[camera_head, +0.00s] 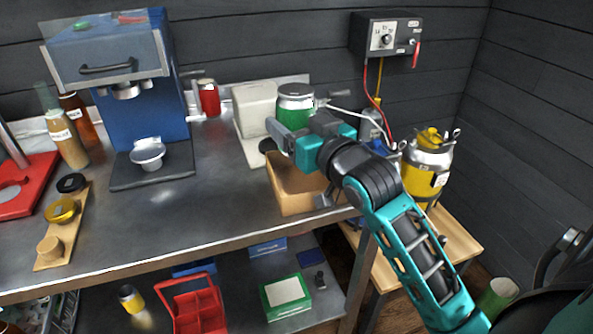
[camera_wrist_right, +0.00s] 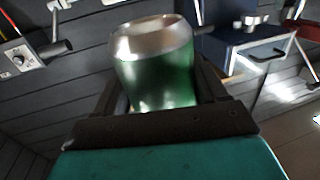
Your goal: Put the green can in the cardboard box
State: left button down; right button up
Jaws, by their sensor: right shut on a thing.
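The green can (camera_head: 295,104) has a silver top and stands upright in my right gripper (camera_head: 288,130), which is shut on it. The can also fills the middle of the right wrist view (camera_wrist_right: 154,65), between the two dark fingers (camera_wrist_right: 160,105). The open cardboard box (camera_head: 294,191) is at the right front of the metal counter. In the head view the can and gripper appear above the box's back edge. My gripper and forearm hide part of the box's opening. My left gripper is not in view.
A blue machine (camera_head: 135,100) stands at the back left of the counter. A red can (camera_head: 209,98) and a pale block-shaped device (camera_head: 256,108) are behind the box. A yellow container (camera_head: 426,170) stands right on a wooden stand. The counter's middle is clear.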

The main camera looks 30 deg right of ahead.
notch_tip(320, 180, down, 9)
jog(key=shift+r+b, duration=0.1)
jog(key=shift+b, duration=0.65)
jog(key=shift+f, duration=0.6)
jog(key=o, duration=1.3)
